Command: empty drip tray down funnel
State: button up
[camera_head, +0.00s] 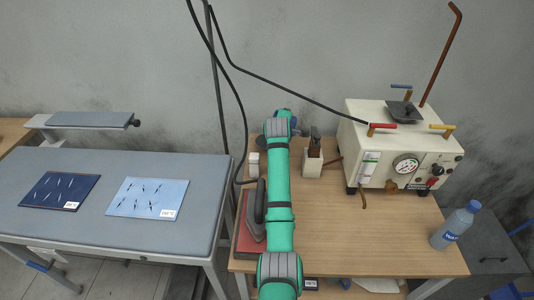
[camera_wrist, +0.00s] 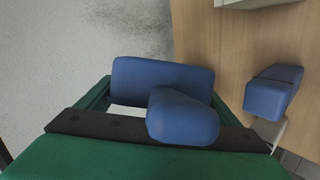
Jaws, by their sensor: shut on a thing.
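My gripper (camera_wrist: 178,98) fills the lower wrist view, with a green body, a dark crossbar and blue rounded parts. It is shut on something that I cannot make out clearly. In the head view its end is mostly hidden behind my teal arm. A dark, square, funnel-like piece (camera_head: 402,112) sits on top of the cream boiler unit (camera_head: 385,150), right of my arm. I cannot pick out a drip tray for certain in either view. Another blue block (camera_wrist: 272,93) with a dark top shows at the right of the wrist view; I cannot tell what it belongs to.
The boiler has red (camera_head: 382,126) and yellow (camera_head: 441,127) handles and a tall brown pipe (camera_head: 441,55). A water bottle (camera_head: 456,225) stands at the wooden table's right. An iron (camera_head: 260,205) stands left of my arm. Black hoses hang above. The table's front middle is clear.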

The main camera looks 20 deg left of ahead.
jog(key=shift+s+a+f+n+t+h, duration=0.15)
jog(key=shift+a+n+t+h, duration=0.15)
jog(key=shift+a, duration=0.2)
dwell(1.1)
